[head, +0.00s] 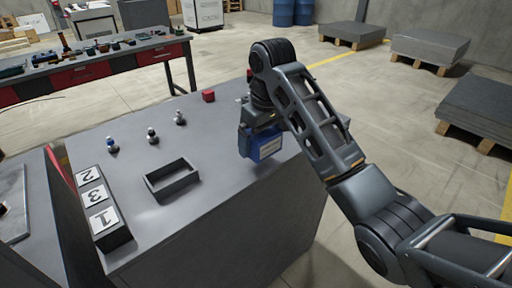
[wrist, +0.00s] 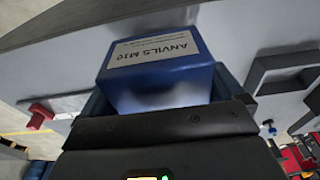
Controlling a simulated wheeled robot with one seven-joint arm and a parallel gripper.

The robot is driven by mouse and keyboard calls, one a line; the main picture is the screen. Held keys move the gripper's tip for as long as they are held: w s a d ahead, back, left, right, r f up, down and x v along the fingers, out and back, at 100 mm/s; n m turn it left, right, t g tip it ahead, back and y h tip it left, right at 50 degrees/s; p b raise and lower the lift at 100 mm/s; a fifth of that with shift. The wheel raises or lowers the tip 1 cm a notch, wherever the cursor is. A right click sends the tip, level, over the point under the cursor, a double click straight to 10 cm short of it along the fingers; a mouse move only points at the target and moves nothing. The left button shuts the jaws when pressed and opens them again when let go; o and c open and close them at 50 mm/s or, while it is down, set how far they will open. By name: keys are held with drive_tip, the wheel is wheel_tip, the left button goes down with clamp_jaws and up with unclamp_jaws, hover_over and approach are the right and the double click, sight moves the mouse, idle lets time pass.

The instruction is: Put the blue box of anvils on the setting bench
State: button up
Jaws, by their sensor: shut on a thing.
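The blue box of anvils (head: 262,144) is in my gripper (head: 258,127) in the head view, at the right part of a grey bench top (head: 215,195). In the wrist view the blue box (wrist: 160,85) fills the space between the jaws, and its white label reads "ANVILS M10". My gripper (wrist: 155,100) is shut on the box. The box looks held above or at the bench top; I cannot tell whether its underside touches. I cannot tell whether this grey bench is the setting bench.
On the grey top are an open dark tray (head: 172,181), a block with number cards 2, 3 and 1 (head: 99,205), several small knobbed pieces (head: 152,135) and a red block (head: 208,96). A tool-covered bench (head: 85,72) stands behind left. Pallets of slabs stand at the right.

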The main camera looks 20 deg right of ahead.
drive_tip(key=s+d+r+p, duration=0.5)
drive_tip(key=d+r, duration=0.1)
drive_tip(key=d, duration=0.3)
drive_tip(key=shift+s+r, duration=0.2)
drive_tip(key=shift+r, duration=0.1)
